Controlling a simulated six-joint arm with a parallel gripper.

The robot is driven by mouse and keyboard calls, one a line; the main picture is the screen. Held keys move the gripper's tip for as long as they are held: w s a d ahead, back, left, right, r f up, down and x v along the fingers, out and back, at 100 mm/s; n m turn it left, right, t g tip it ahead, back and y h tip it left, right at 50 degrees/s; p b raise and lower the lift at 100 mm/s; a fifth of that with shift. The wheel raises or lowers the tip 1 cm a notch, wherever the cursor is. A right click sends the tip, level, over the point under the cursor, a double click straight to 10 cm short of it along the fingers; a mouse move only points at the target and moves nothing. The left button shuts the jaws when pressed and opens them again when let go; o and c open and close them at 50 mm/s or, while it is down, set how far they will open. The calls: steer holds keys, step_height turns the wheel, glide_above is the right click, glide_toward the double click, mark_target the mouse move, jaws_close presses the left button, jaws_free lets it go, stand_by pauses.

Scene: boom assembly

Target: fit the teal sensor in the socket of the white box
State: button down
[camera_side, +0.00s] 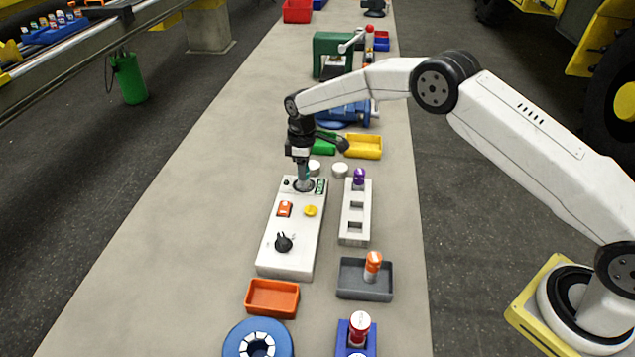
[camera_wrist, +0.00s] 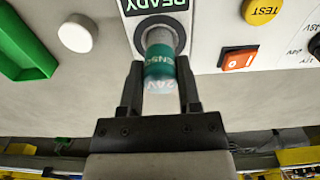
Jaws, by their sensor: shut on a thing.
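The teal sensor (camera_wrist: 159,65) is between the fingers of my gripper (camera_wrist: 161,88) in the wrist view, with its far end at the round grey socket (camera_wrist: 161,30). The sensor looks in line with the socket; I cannot tell how deep it sits. The white box (camera_side: 287,262) lies on the bench in the side view, with the socket at its far end. My gripper (camera_side: 302,175) is above that end, shut on the sensor, which shows there only as a small teal patch.
The box carries an orange switch (camera_side: 285,209), a yellow button (camera_side: 311,211) and a black knob (camera_side: 283,242). A pale rack (camera_side: 354,240) with a purple-topped part stands close on the right. Green and yellow trays (camera_side: 363,147) lie behind. The bench left of the box is clear.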

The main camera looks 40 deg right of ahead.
steer(key=shift+f, duration=0.7)
steer(key=shift+c, duration=1.1)
jaws_free()
steer(key=shift+r, duration=3.5)
